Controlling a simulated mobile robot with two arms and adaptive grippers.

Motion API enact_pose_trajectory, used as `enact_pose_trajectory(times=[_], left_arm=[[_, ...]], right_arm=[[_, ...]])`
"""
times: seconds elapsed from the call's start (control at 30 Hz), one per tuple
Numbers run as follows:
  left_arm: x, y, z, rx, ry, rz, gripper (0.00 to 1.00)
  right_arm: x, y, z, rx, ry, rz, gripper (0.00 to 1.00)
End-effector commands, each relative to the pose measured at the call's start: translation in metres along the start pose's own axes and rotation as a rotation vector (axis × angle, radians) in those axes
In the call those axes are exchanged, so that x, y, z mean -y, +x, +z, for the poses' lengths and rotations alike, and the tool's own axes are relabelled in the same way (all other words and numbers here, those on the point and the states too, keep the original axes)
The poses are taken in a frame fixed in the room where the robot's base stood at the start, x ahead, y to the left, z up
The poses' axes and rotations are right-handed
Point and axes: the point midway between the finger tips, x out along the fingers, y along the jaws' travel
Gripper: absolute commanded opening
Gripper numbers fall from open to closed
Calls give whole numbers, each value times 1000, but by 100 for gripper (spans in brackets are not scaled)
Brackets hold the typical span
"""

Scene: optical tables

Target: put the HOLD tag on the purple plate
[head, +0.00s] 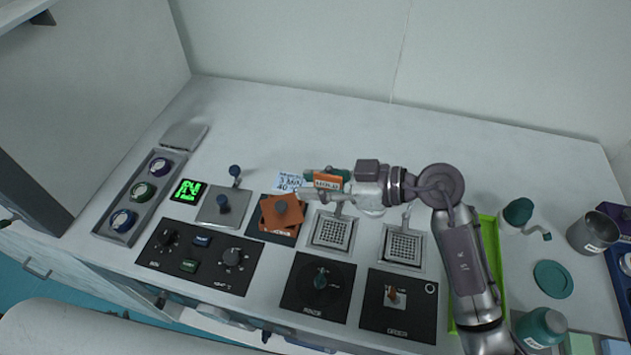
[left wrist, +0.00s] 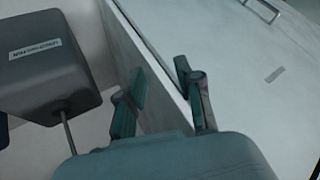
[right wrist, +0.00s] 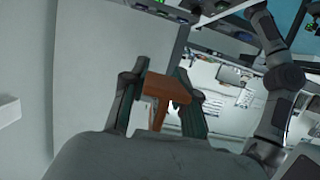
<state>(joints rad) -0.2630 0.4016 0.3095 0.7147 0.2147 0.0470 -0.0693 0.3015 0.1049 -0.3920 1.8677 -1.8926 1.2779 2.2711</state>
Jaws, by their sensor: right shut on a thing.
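An orange tag (head: 327,182) with a small pale label is in my right gripper (head: 335,176), above the bench. I take it as the HOLD tag; its print is too small to read surely. The right wrist view shows the orange tag (right wrist: 158,88) between the fingers of the right gripper (right wrist: 160,72). My left gripper (left wrist: 165,85) is open and empty in the left wrist view, near a pale panel edge.
The bench behind is clear.

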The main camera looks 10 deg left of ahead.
Motion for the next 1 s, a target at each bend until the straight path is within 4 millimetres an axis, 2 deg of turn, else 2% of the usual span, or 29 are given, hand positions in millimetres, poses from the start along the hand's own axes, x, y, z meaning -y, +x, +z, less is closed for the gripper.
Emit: enact_pose_trajectory(times=[0.03,0.27,0.5,0.6,0.7,0.8,1.0], left_arm=[[-25,-3,17,35,17,36,35],[-128,-29,86,183,115,193,35],[-229,-77,154,320,235,358,35],[-265,-100,177,366,287,419,35],[-293,-121,195,401,333,470,35],[-313,-137,207,425,365,506,35],[-329,-151,218,445,396,537,35]], right_arm=[[0,0,0,0,0,0,0],[0,0,0,0,0,0,0],[0,0,0,0,0,0,0],[0,0,0,0,0,0,0],[0,0,0,0,0,0,0],[0,0,0,0,0,0,0],[0,0,0,0,0,0,0]])
